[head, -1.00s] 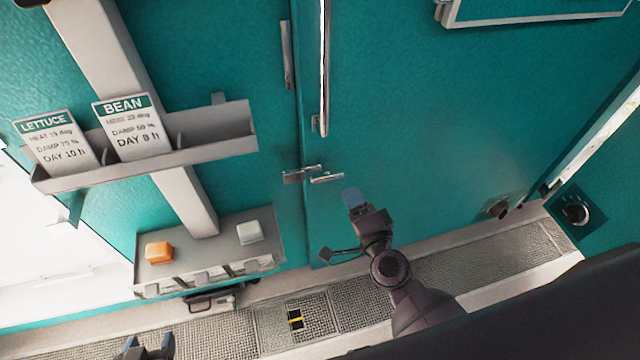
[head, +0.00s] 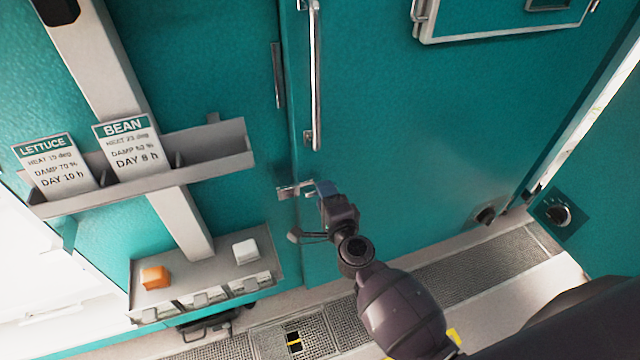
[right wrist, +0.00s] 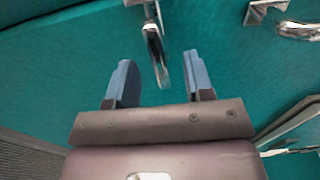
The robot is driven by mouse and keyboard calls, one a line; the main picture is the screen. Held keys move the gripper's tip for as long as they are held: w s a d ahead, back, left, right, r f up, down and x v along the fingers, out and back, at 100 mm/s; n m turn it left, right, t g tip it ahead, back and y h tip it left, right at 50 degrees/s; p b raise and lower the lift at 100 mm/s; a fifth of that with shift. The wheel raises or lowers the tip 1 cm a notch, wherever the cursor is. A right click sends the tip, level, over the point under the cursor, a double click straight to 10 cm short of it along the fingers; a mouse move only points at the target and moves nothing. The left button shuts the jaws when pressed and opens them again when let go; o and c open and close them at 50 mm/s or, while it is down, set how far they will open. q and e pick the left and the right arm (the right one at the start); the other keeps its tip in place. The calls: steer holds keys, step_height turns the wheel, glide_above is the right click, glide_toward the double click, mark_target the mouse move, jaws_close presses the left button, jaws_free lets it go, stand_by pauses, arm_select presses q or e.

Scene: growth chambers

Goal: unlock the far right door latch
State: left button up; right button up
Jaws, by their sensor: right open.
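The metal door latch (head: 290,190) sits on the seam at the left edge of the teal door (head: 410,130), below the long vertical handle (head: 315,80). My right gripper (head: 325,188) is at the latch and hides part of its lever. In the right wrist view, the chrome latch lever (right wrist: 155,48) reaches down between the two blue fingers of my open right gripper (right wrist: 160,78), with a gap on either side. I cannot tell whether anything touches. My left gripper is out of view.
Left of the door, a grey card rack (head: 215,158) holds lettuce and bean cards. Below it, a panel (head: 205,262) carries an orange button (head: 155,278) and a white button (head: 245,250). A round knob (head: 557,213) is at the right. Floor grating (head: 440,275) runs below.

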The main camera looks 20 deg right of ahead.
steer(key=shift+w, duration=2)
jaws_close()
